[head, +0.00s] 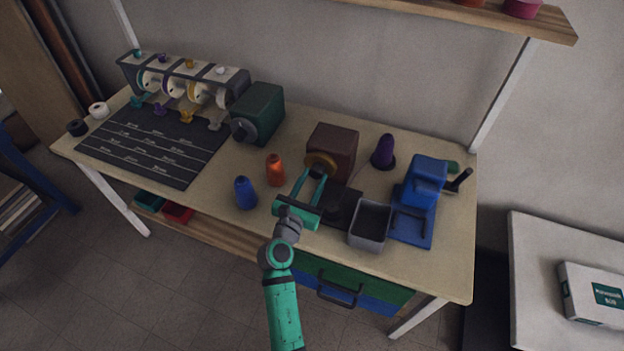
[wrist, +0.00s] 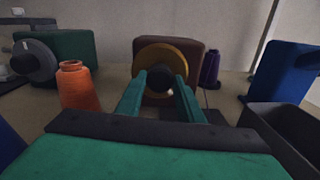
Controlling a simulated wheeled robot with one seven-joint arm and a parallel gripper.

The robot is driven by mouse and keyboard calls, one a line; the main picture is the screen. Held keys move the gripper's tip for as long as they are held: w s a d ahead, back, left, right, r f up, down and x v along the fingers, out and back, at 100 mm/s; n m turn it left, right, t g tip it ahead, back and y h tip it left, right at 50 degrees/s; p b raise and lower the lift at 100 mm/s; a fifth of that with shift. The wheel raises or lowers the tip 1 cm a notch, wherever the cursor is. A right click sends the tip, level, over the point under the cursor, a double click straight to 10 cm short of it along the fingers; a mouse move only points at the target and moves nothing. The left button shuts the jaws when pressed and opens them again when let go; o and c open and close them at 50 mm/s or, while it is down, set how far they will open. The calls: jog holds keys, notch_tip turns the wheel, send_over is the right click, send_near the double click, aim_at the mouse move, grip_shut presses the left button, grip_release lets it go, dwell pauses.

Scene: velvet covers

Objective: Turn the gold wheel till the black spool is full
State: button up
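The gold wheel (head: 322,160) is on the front of a dark brown box (head: 337,142). In the wrist view the gold wheel (wrist: 160,57) faces me, upright. A round black piece (wrist: 160,80) shows in front of it, with a small pale spot at its lower right. I cannot tell if it is the black spool or part of the wheel. My gripper (head: 313,174) reaches to the wheel from the front. In the wrist view its green fingers are apart, one on each side of the black piece. I cannot tell if they press on it.
An orange cone (head: 275,170) and a blue cone (head: 245,193) stand left of my gripper. A grey open bin (head: 370,224) and a blue device (head: 420,198) stand right. A purple cone (head: 384,152) and a green box (head: 258,112) are farther back. A dark mat (head: 150,145) lies left.

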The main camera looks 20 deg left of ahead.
jog(key=m, duration=0.7)
jog(key=shift+d, duration=0.1)
jog(key=m, duration=0.8)
jog(key=shift+f+m, duration=0.1)
jog(key=shift+m, duration=0.2)
jog(key=m, duration=0.7)
jog(key=shift+f, duration=0.1)
jog(key=m, duration=0.6)
jog(key=shift+f+m, duration=0.1)
jog(key=shift+m, duration=0.2)
jog(key=o, duration=1.1)
jog(key=shift+c, duration=0.2)
